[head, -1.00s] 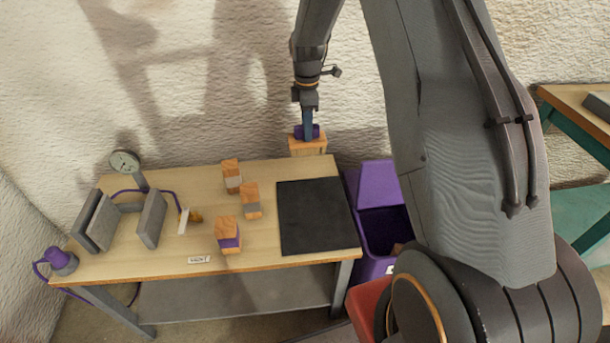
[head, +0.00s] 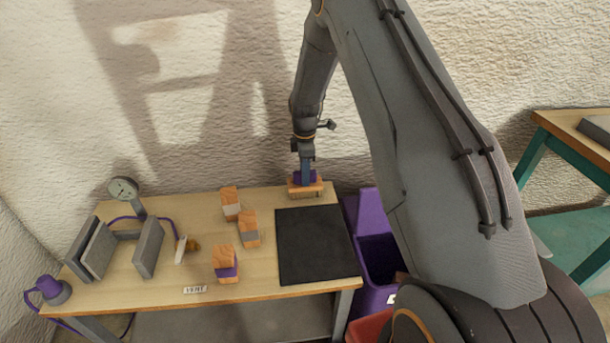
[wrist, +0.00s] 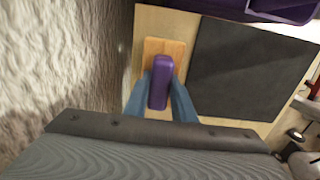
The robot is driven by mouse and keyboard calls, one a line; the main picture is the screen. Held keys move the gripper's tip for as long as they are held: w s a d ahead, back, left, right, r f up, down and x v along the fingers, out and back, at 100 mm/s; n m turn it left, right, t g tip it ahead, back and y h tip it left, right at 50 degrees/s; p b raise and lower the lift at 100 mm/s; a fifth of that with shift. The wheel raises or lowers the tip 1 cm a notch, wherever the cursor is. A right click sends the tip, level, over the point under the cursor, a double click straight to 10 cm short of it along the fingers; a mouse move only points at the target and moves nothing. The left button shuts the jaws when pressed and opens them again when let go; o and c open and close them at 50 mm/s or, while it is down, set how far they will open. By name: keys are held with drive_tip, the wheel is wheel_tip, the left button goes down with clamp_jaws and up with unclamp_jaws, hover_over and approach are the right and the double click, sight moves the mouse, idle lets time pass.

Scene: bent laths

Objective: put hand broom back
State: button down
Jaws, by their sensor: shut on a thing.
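The hand broom (head: 305,188) has a wooden block, a purple grip on top and pale bristles below. It is at the back right of the workbench (head: 160,285), behind the black mat (head: 316,245). My gripper (head: 305,172) points down and is shut on the broom's purple grip. In the wrist view the blue fingers of my gripper (wrist: 161,82) stand on both sides of the purple grip of the hand broom (wrist: 160,95). The bristles are at or just above the bench top; I cannot tell whether they touch.
Several wood blocks (head: 249,229) stand mid-bench. Grey upright plates (head: 148,248), a dial gauge (head: 123,190) and a purple lamp-like item (head: 50,289) are at the left. A purple bin (head: 371,252) stands right of the bench. The rough wall is close behind.

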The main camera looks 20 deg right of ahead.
drive_tip(key=shift+f, duration=0.25)
drive_tip(key=shift+f, duration=0.2)
drive_tip(key=c, duration=1.5)
unclamp_jaws()
wheel_tip(320, 180, up, 12)
drive_tip(key=b, duration=0.2)
drive_tip(key=s+a+r+m, duration=0.1)
drive_tip(key=s+m, duration=0.4)
drive_tip(key=s, duration=0.6)
drive_tip(key=s+a+r+m, duration=0.2)
drive_tip(key=s+m, duration=0.3)
drive_tip(key=s, duration=0.6)
drive_tip(key=s+a+r+m, duration=0.2)
drive_tip(key=s+m, duration=0.4)
drive_tip(key=s, duration=0.6)
drive_tip(key=shift+a+r, duration=0.1)
drive_tip(key=shift+r, duration=0.5)
